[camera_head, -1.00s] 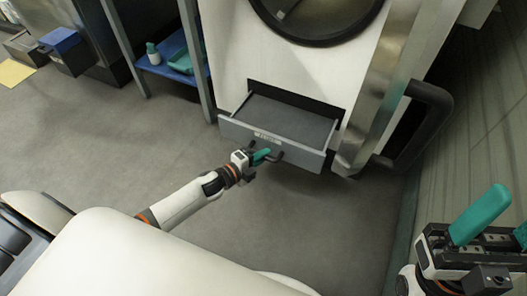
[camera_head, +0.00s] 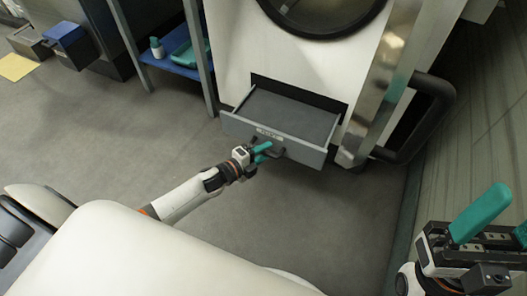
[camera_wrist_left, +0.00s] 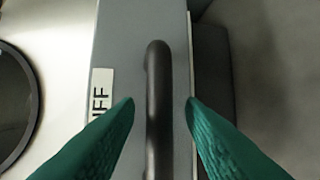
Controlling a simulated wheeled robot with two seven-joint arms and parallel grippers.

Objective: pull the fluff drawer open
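The fluff drawer (camera_head: 307,152) is pulled out of the lower front of a white machine, its grey interior showing. Its label, partly legible as "UFF", also shows in the left wrist view (camera_wrist_left: 101,97). My left gripper (camera_head: 264,152) is at the drawer front by the dark handle. In the left wrist view the bar handle (camera_wrist_left: 158,110) lies between my two teal fingers (camera_wrist_left: 160,103), with a gap on each side; the gripper is open and not clamped on it. My right gripper (camera_head: 497,222) is at the lower right, away from the drawer, fingers apart and empty.
The white machine (camera_head: 232,50) has a round dark door above the drawer. A thick dark bar handle (camera_head: 440,100) stands out at its right, near a wall. A blue shelf (camera_head: 178,68) with bottle and tray stands left. Grey floor before the drawer is clear.

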